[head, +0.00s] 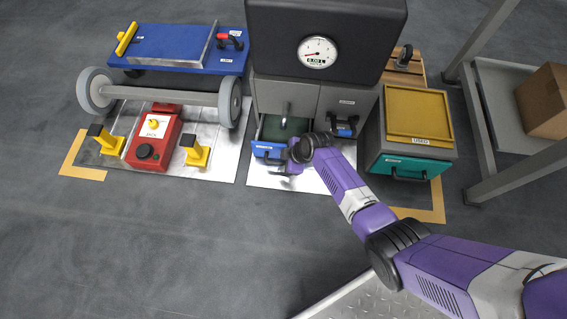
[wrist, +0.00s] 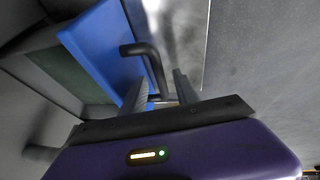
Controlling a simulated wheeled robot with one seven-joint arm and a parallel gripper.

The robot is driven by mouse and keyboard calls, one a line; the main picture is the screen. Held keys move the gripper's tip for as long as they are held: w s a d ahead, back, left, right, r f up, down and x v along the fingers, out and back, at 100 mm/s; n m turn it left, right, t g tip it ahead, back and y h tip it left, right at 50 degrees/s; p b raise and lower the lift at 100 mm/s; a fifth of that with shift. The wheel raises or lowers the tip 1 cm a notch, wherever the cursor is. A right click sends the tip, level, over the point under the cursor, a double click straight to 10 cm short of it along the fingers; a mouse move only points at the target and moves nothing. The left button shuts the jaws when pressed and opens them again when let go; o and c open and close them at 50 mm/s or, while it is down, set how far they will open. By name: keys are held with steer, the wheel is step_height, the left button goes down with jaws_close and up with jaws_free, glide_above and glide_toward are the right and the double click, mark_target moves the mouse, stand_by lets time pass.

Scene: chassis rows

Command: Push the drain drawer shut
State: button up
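The drain drawer, with a blue front (head: 268,150) and a dark green inside (head: 282,128), stands pulled out of the lower left of the grey cabinet (head: 296,98). In the wrist view its blue front (wrist: 104,50) and black bar handle (wrist: 152,62) are close ahead. My gripper (head: 288,170) is low in front of the drawer, at the handle. In the wrist view its two fingers (wrist: 161,92) are apart, with the lower end of the handle between or just beyond them. I cannot tell whether they touch it. My wrist hides part of the drawer front in the head view.
A second blue front with a black handle (head: 344,126) is on the cabinet's right. A teal-fronted box with a yellow lid (head: 418,115) stands right. A red jack (head: 153,138), yellow stands and a wheel axle (head: 165,96) are left. The near floor (head: 150,250) is clear.

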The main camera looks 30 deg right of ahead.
steer(key=shift+w+f, duration=0.1)
steer(key=shift+c, duration=0.5)
jaws_close()
stand_by(1.0)
